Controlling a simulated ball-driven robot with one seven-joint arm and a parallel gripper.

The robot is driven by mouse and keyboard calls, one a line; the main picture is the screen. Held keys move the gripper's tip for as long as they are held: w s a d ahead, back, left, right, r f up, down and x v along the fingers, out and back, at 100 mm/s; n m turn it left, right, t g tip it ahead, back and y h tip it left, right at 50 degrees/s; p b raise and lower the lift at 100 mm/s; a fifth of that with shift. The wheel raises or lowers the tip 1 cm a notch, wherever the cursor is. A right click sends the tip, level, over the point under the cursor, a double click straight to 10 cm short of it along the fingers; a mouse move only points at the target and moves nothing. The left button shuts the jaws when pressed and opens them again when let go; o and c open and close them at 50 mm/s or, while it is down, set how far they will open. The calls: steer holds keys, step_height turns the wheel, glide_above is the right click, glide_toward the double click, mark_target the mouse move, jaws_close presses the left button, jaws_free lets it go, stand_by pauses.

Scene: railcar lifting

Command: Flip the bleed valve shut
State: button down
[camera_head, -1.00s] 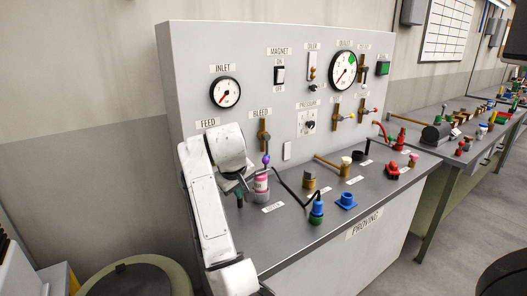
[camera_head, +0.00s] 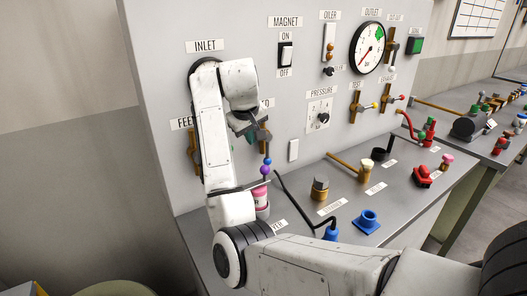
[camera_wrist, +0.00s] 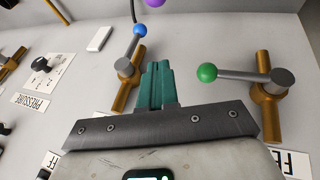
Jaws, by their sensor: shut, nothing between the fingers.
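The bleed valve (camera_head: 263,137) is on the panel, a brass vertical pipe with a grey hub and a lever ending in a blue ball (camera_head: 267,161). The lever hangs down, roughly along the pipe. In the wrist view, turned nearly upside down, the valve's brass pipe (camera_wrist: 127,92) is left of my gripper and its blue ball (camera_wrist: 139,31) is at upper left. My gripper (camera_wrist: 158,70) is shut and empty, its teal fingers just beside the bleed valve; I cannot tell whether they touch it. In the head view my arm hides part of the BLEED label.
The feed valve (camera_wrist: 268,90) is right in the wrist view, its green-ball lever (camera_wrist: 207,73) across its pipe. A purple ball (camera_head: 264,170) sits below the bleed lever, above a pink-and-white container (camera_head: 261,196). The pressure knob (camera_head: 322,118) is to the right.

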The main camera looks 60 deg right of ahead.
steer(key=shift+d, duration=0.1)
steer(key=p, duration=0.2)
glide_toward(270, 159)
steer(key=w+a+f, duration=0.2)
steer(key=w+f, duration=0.1)
steer(key=w, duration=0.1)
steer(key=shift+s+d+f+p, duration=0.2)
steer(key=shift+s+d+f, duration=0.05)
steer(key=shift+d+f, duration=0.6)
steer(key=shift+s+d+f+p, duration=0.2)
steer(key=shift+s+d+f, duration=0.1)
steer(key=shift+d+f, duration=0.55)
steer(key=shift+s+d+f+g+h, duration=0.2)
steer(key=shift+g+h, duration=0.1)
steer(key=shift+h, duration=0.3)
steer(key=h, duration=0.1)
steer(key=s+d+n+g+h+b, duration=0.1)
steer(key=shift+d+f+h, duration=0.15)
steer(key=shift+f+h, duration=0.15)
steer(key=shift+f, duration=0.05)
steer(key=shift+s+d+g+h+b, duration=0.2)
steer(key=shift+d+g+h+b, duration=0.35)
steer(key=shift+h+b, duration=0.3)
steer(key=shift+s+d+r+n+g+h+b, duration=0.2)
steer(key=shift+d+n+g+h+b, duration=0.1)
steer(key=shift+h+b, duration=0.25)
